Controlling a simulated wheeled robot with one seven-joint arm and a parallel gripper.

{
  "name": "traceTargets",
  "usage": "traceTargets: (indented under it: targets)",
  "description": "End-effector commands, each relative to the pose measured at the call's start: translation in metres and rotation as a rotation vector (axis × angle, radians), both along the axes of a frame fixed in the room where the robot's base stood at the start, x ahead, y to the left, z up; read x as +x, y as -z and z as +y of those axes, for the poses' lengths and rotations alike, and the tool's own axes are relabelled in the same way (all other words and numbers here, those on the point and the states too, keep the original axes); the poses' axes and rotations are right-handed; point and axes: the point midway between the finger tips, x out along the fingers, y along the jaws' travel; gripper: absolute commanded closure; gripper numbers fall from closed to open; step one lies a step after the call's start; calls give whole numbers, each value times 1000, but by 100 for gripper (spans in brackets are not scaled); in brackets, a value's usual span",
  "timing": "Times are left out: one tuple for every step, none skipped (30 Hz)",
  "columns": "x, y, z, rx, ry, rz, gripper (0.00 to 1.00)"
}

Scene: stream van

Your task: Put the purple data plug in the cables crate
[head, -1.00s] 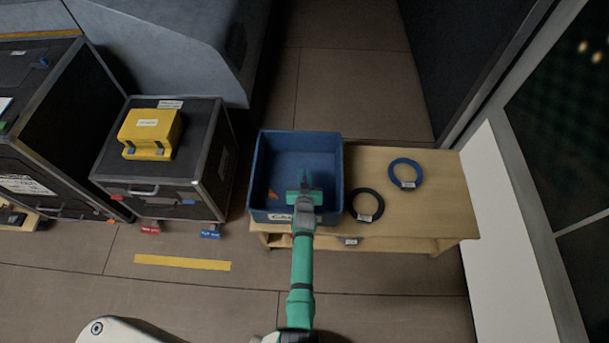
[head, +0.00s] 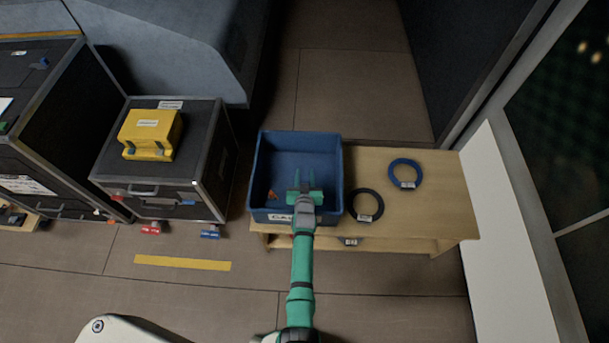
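The blue crate (head: 331,153) with a white label, partly readable as "CA...", stands on the left end of the wooden bench. My gripper (head: 304,178) is over the front part of the crate's opening, with its two fingers apart and nothing visible between them. I cannot make out a purple data plug anywhere; my gripper and arm hide part of the crate's floor and front wall. A small orange piece (head: 271,195) shows inside the crate at the left.
A black cable ring (head: 356,192) and a blue cable ring (head: 393,168) lie on the bench (head: 440,205) right of the crate. A yellow box (head: 150,134) sits on a black case (head: 196,124) at left. Small red (head: 151,228) and blue (head: 210,232) pieces lie on the floor.

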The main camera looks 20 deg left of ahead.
Motion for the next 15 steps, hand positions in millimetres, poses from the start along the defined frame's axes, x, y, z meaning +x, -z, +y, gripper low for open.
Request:
traceTargets:
  targets:
    - [-10,16,-3,-9,-1,29,68]
    - [-10,16,-3,-9,-1,29,68]
    - [-10,16,-3,-9,-1,29,68]
    - [-10,16,-3,-9,-1,29,68]
    - [-10,15,-3,-9,-1,29,68]
    - [-10,13,-3,-9,-2,29,68]
    - [-10,11,-3,-9,-2,29,68]
    - [-10,9,-3,-8,-2,28,68]
    - [-10,4,-2,-10,-3,26,68]
    - [-12,2,-3,-9,-2,28,68]
    - [-16,2,-5,-9,-2,29,68]
    - [-21,-1,-7,-9,-1,26,68]
    - [-25,-3,-8,-10,-2,25,68]
    - [-30,-6,-10,-9,-2,24,68]
    - [-35,-9,-11,-8,-1,24,68]
